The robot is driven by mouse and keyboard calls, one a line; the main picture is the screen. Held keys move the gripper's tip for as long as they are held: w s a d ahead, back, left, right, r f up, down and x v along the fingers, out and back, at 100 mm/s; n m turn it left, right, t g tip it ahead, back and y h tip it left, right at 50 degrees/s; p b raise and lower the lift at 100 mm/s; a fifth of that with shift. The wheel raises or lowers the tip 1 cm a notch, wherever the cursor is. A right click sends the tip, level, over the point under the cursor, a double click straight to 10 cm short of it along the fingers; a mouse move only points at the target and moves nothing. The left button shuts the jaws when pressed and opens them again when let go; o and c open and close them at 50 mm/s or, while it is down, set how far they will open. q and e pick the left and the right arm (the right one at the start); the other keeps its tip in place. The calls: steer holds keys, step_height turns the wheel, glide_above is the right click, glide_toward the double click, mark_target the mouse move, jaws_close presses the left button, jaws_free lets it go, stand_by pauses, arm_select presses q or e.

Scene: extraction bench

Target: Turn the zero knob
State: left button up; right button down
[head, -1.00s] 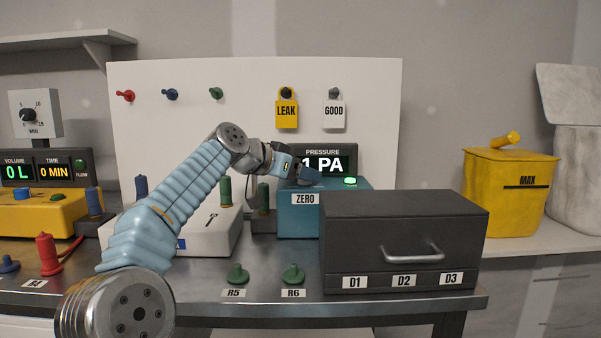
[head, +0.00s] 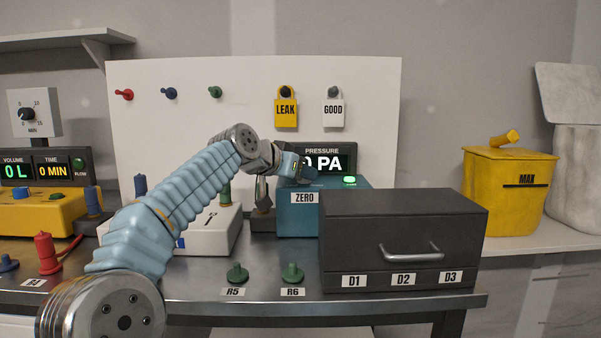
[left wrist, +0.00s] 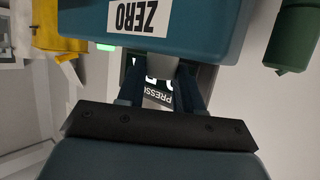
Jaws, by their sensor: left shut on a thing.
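The teal pressure gauge box (head: 297,222) bears a ZERO label (head: 304,197) on its front and a lit green lamp (head: 349,181) on top. Its dark display (head: 345,162) reads PRESSURE and what looks like 0 PA, the digit partly covered by my gripper. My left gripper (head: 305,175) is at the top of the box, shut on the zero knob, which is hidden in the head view. In the left wrist view, the fingers (left wrist: 160,72) reach to the box edge by the ZERO label; the knob between them is hard to make out. My right gripper is out of view.
A dark drawer box (head: 400,215) stands right of the gauge. A white device (head: 212,232) lies behind my left arm. LEAK (head: 286,112) and GOOD (head: 333,112) tags hang on the back panel.

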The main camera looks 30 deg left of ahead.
arm_select(q)
steer(key=o, duration=1)
steer(key=shift+o, duration=0.2)
steer(key=b+v, duration=0.2)
steer(key=v, duration=1.2)
steer(key=shift+f, duration=0.1)
